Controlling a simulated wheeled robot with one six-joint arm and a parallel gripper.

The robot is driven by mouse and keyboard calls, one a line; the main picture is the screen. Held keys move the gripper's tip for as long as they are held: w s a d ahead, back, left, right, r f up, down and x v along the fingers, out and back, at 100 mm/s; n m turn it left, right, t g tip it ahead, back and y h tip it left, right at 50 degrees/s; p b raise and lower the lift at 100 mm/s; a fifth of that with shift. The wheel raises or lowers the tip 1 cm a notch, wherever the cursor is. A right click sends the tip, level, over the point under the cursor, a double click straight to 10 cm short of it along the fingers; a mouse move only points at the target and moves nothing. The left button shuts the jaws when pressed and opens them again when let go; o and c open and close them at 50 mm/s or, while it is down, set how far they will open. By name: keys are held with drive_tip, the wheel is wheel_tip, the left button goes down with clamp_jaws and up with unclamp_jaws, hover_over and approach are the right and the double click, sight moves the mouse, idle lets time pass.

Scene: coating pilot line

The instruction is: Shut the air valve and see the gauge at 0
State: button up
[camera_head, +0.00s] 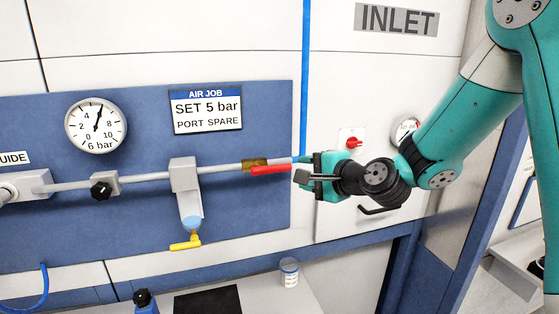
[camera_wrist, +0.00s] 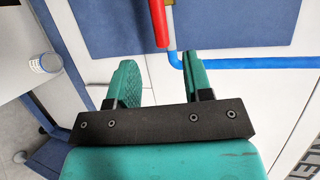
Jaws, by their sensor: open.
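The air valve is a brass body (camera_head: 254,163) on the grey pipe, with a red lever (camera_head: 271,169) lying along the pipe and pointing right toward my gripper. The round gauge (camera_head: 96,125) at upper left has its needle pointing up and slightly right, around 5 to 6; text under its dial looks like "6 bar". My gripper (camera_head: 301,171) is at the lever's right end. In the wrist view, my open gripper (camera_wrist: 160,68) has empty space between its fingers. The red lever's end (camera_wrist: 160,25) is just beyond the fingertips, roughly centred between them. The brass body is hardly visible there.
A sign (camera_head: 206,109) reads "SET 5 bar". A blue hose (camera_head: 305,80) runs down beside the lever's end. A yellow-handled drain (camera_head: 185,242) hangs below the pipe, and a black knob (camera_head: 101,190) is left. A small cup (camera_head: 289,272) stands on the bench below.

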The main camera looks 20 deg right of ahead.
sight(282, 169)
drive_tip(key=p+x, duration=0.4)
drive_tip(key=x, duration=0.6)
drive_tip(key=shift+s, duration=0.1)
clamp_jaws()
